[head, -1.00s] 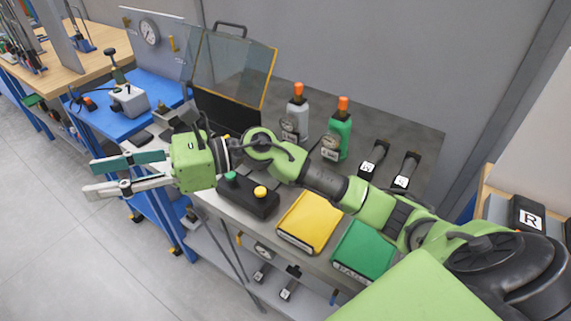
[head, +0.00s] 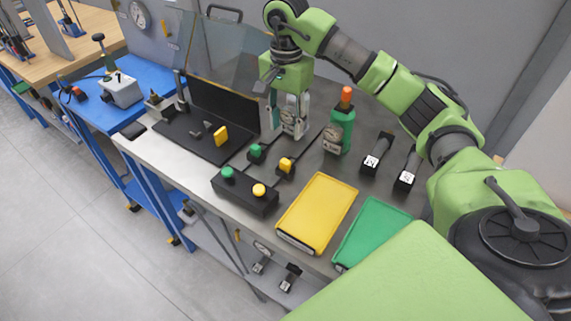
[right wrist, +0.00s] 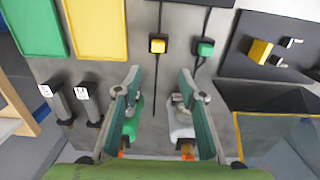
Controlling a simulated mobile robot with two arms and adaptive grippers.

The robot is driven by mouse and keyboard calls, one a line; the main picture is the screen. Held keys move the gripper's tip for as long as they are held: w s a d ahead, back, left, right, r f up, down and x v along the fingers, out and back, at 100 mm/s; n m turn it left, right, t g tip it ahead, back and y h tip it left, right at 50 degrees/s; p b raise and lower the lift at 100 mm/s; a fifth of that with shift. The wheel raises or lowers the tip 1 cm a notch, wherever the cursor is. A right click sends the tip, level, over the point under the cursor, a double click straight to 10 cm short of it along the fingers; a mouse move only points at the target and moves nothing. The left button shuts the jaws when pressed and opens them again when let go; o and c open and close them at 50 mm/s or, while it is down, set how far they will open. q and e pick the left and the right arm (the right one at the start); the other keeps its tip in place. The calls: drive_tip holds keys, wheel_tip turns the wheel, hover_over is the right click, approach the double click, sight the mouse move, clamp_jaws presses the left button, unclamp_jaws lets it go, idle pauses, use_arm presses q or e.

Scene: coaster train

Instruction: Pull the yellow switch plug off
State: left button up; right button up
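The yellow switch plug (head: 286,165) is a small dark piece with a yellow top on the grey bench, between the button box and the bottles. It has a dark cable at each end. It shows in the right wrist view (right wrist: 158,46), upper middle. A similar green switch plug (head: 256,151) lies to its left, and right of it in the right wrist view (right wrist: 205,48). My right gripper (head: 288,122) points down above the bench, behind the yellow plug and apart from it. Its fingers (right wrist: 160,73) are wide apart and empty. My left gripper is not in view.
A black button box (head: 245,193), a yellow tray (head: 318,212) and a green tray (head: 372,232) line the front. A green bottle (head: 340,130) stands right of my gripper; a grey bottle (right wrist: 181,122) is between or behind its fingers. A black hinged case (head: 205,130) stands left.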

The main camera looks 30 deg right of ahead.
drive_tip(key=p, duration=0.1)
hover_over(286, 160)
wheel_tip(286, 160, down, 5)
drive_tip(key=shift+w+d+f+p, duration=0.15)
drive_tip(key=shift+f+p, duration=0.15)
drive_tip(key=shift+f, duration=0.3)
drive_tip(key=f, duration=0.1)
drive_tip(key=f+p, duration=0.2)
drive_tip(key=f, duration=0.1)
drive_tip(key=shift+s, duration=0.3)
drive_tip(key=shift+f, duration=0.35)
clamp_jaws()
